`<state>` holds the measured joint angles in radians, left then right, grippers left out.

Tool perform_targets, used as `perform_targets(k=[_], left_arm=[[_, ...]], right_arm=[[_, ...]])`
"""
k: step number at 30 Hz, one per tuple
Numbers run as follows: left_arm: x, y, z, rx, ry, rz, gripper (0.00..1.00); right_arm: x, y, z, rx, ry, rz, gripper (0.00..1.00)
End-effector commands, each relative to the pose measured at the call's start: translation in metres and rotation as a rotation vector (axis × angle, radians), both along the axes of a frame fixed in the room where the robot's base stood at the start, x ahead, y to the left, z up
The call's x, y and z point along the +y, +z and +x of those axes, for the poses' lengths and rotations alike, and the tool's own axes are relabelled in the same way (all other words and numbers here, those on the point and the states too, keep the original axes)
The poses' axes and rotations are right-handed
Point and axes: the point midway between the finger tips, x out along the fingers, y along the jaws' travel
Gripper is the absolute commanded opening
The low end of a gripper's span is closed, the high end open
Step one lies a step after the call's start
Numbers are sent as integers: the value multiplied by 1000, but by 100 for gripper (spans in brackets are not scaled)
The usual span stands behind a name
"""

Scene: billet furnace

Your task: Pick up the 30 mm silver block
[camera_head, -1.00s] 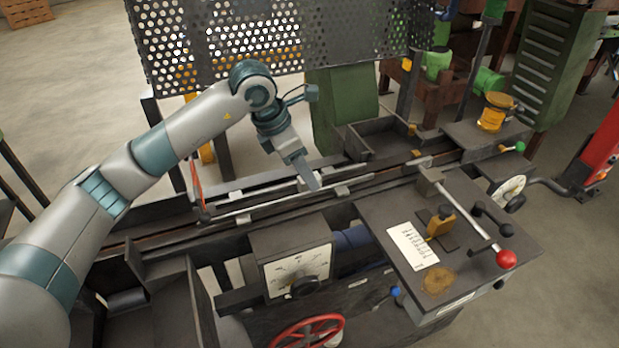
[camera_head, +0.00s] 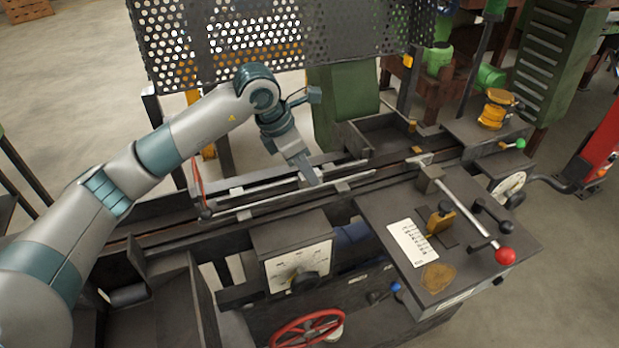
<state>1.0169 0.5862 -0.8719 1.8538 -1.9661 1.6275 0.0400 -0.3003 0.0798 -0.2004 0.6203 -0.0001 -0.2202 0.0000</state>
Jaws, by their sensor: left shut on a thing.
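My left gripper (camera_head: 313,177) reaches in from the upper left and points down at the long rail bed in the middle of the bench. Its jaws are shut on a small piece, taken to be the silver block, at the rails. The fingers hide that piece, so its size cannot be read. My right gripper is not in view.
A perforated dark guard (camera_head: 270,40) stands behind the rails. An open dark tray (camera_head: 380,137) lies right of the gripper. A lever with a red knob (camera_head: 505,256) rises over the right-hand plate. A dial box (camera_head: 298,268) and red handwheel (camera_head: 308,330) are in front.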

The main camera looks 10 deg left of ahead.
Motion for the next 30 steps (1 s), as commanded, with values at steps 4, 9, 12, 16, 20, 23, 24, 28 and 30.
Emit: perform_targets(k=[4,9,12,16,20,23,24,28,30], left_arm=[[0,1,0,-1,0,0,0],[0,7,1,-3,0,0,0],[0,15,1,-4,-1,-1,0],[0,31,1,-5,0,-2,0],[-17,46,4,-4,-4,-3,0],[-36,59,9,-5,-3,-3,0],[-44,63,10,-5,-3,-3,0],[-70,79,16,-4,-3,-2,0],[-82,88,18,-3,-2,-1,0]], right_arm=[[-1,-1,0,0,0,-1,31],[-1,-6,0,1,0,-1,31],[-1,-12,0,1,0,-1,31],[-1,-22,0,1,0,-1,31],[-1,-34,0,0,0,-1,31],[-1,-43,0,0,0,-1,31],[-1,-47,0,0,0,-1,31],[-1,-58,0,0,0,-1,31],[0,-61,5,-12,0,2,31]])
